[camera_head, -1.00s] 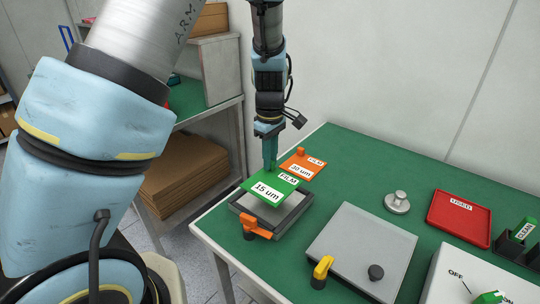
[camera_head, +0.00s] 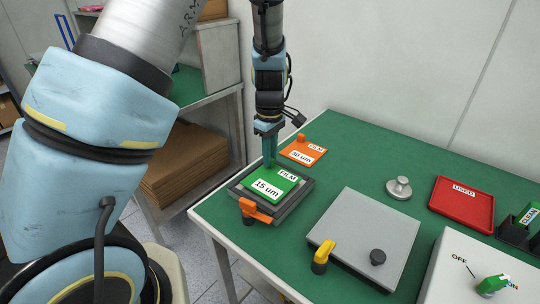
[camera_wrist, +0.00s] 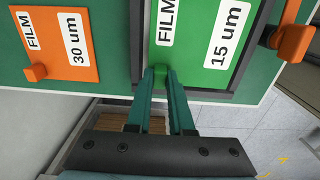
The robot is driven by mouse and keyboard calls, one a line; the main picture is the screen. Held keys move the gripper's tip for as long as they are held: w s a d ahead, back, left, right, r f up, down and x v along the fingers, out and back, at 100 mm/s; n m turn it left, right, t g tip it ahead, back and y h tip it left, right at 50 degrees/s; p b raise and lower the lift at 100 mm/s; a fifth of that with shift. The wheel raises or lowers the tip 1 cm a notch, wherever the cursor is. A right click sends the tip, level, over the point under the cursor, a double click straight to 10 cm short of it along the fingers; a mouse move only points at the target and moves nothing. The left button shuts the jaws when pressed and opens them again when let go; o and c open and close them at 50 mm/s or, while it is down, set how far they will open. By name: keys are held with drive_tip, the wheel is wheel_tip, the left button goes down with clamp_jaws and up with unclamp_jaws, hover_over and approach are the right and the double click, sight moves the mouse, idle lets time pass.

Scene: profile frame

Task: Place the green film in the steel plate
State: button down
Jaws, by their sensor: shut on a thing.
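The green film (camera_head: 267,187), labelled 15 um, lies within the dark frame of the steel plate (camera_head: 303,192) at the table's left corner. It also shows in the wrist view (camera_wrist: 203,65), inside the frame's dark border. My gripper (camera_head: 269,162) is at the film's far edge. In the wrist view my gripper (camera_wrist: 161,78) is shut on the film's small green tab. The film covers much of the plate's surface. I cannot tell whether the film rests fully on the plate.
An orange 30 um film (camera_head: 303,151) lies just behind the frame. An orange clamp (camera_head: 256,211) sits at its front edge. To the right are a grey plate with knob (camera_head: 362,236), a metal weight (camera_head: 398,188), a red tray (camera_head: 462,204) and a switch box (camera_head: 490,270).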

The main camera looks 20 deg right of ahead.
drive_tip(key=shift+f+b, duration=0.35)
drive_tip(key=shift+f, duration=0.25)
drive_tip(key=c, duration=0.7)
unclamp_jaws()
drive_tip(key=shift+r, duration=0.1)
wheel_tip(320, 180, up, 11)
drive_tip(key=shift+f+b, duration=0.2)
drive_tip(key=shift+b, duration=0.4)
drive_tip(key=s+a+m, duration=0.1)
drive_tip(key=a+m, duration=0.1)
drive_tip(key=a, duration=0.8)
drive_tip(key=s+a+m+t, duration=0.1)
drive_tip(key=a+m, duration=0.1)
drive_tip(key=a, duration=0.8)
drive_tip(key=s+a+m, duration=0.2)
drive_tip(key=a+m, duration=0.1)
drive_tip(key=a, duration=0.7)
drive_tip(key=shift+a+f+t, duration=0.1)
drive_tip(key=shift+f+t, duration=0.05)
drive_tip(key=shift+t, duration=0.15)
